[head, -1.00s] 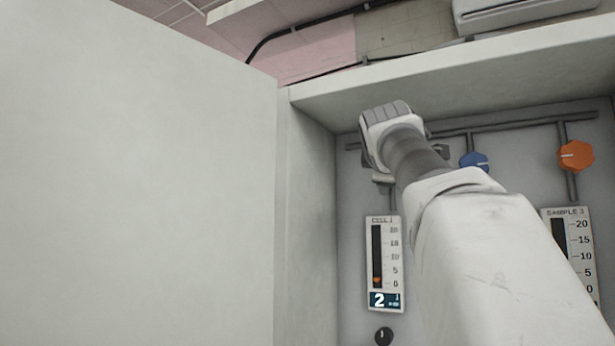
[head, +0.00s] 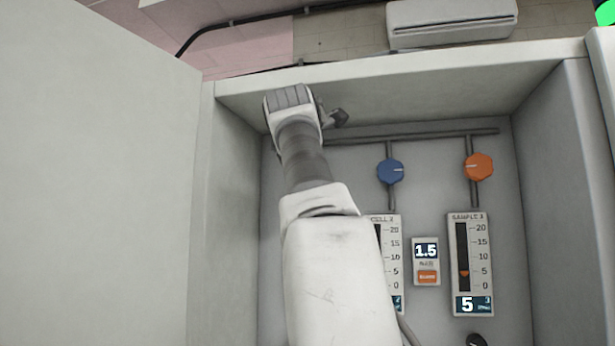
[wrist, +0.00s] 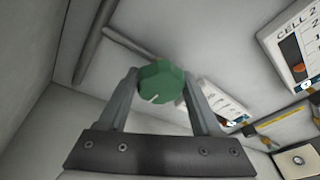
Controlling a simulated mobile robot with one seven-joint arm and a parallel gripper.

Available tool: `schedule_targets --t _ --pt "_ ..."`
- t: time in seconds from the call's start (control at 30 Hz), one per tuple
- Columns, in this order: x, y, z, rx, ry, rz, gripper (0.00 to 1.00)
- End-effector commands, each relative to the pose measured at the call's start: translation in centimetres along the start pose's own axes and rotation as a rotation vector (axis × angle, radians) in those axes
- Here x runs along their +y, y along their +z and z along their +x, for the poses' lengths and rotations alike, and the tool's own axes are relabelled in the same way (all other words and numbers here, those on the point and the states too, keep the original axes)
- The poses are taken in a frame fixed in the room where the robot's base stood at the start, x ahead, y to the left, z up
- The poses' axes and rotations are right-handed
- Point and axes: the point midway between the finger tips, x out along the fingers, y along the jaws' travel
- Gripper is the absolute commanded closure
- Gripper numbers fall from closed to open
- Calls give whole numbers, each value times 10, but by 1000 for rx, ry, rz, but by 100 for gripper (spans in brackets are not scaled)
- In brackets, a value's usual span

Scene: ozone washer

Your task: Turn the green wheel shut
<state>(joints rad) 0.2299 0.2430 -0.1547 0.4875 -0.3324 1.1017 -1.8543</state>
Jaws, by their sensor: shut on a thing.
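The green wheel (wrist: 163,74) is a faceted knob with a white pointer line, seen in the wrist view. The line points down and slightly left in that picture. My gripper (wrist: 160,82) has one finger on each side of the wheel and is shut on it. In the head view the green wheel is hidden behind my wrist, and only a dark part of my gripper (head: 338,117) shows at the upper left of the cabinet.
A blue knob (head: 390,171) and an orange knob (head: 479,167) sit on pipes to the right. Below are a SAMPLE gauge (head: 470,265) reading 5 and a small 1.5 display (head: 426,260). A cabinet side wall (head: 228,220) stands close left; the top panel (head: 420,85) lies above.

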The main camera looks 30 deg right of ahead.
Motion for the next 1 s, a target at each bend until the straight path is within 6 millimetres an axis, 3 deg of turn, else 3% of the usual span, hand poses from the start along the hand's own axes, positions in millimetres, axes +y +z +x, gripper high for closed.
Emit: schedule_targets --t 0.57,0.6,0.73,1.0 --pt "-2 0 1 -3 -13 -33 90" --pt "-2 0 1 -3 -13 -33 29" --pt "-1 0 1 -4 -11 -31 6" --pt "0 0 0 -3 -9 -30 5"
